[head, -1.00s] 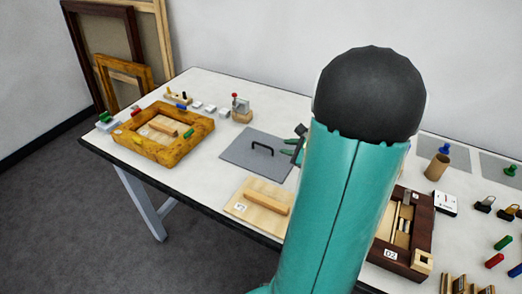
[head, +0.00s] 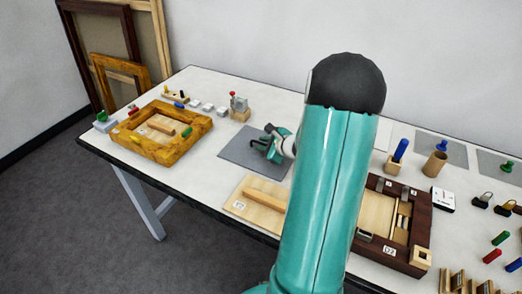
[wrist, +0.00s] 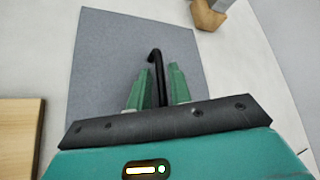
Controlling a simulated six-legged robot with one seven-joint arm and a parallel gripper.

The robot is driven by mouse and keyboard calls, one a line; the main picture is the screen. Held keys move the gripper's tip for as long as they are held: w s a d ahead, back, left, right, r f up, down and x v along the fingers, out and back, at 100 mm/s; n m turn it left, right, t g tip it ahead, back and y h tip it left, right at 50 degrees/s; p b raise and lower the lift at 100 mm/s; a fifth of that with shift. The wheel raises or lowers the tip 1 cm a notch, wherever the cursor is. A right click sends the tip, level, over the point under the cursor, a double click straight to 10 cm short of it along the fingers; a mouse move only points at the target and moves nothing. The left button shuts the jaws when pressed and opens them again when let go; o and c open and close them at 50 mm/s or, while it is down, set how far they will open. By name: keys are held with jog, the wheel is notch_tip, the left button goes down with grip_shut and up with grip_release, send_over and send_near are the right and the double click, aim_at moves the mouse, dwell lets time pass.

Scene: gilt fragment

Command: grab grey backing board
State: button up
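The grey backing board (head: 240,146) lies flat on the white table, left of my arm in the head view. In the wrist view the board (wrist: 110,45) fills the middle, with its black bar handle (wrist: 155,62) standing up from it. My gripper (head: 270,145) is over the board in the head view. In the wrist view my gripper (wrist: 158,85) has its two green fingers apart, one on each side of the handle. A gap shows between the handle and the fingers. The handle's near end is hidden behind the gripper body.
A yellow frame (head: 195,137) lies to the left of the board. A wooden board with a bar (head: 237,207) lies in front of it. A wooden block with a red-tipped tool (head: 240,113) stands behind it. A dark frame (head: 420,237) lies to the right.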

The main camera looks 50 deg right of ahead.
grip_shut()
jog(key=shift+r, duration=0.1)
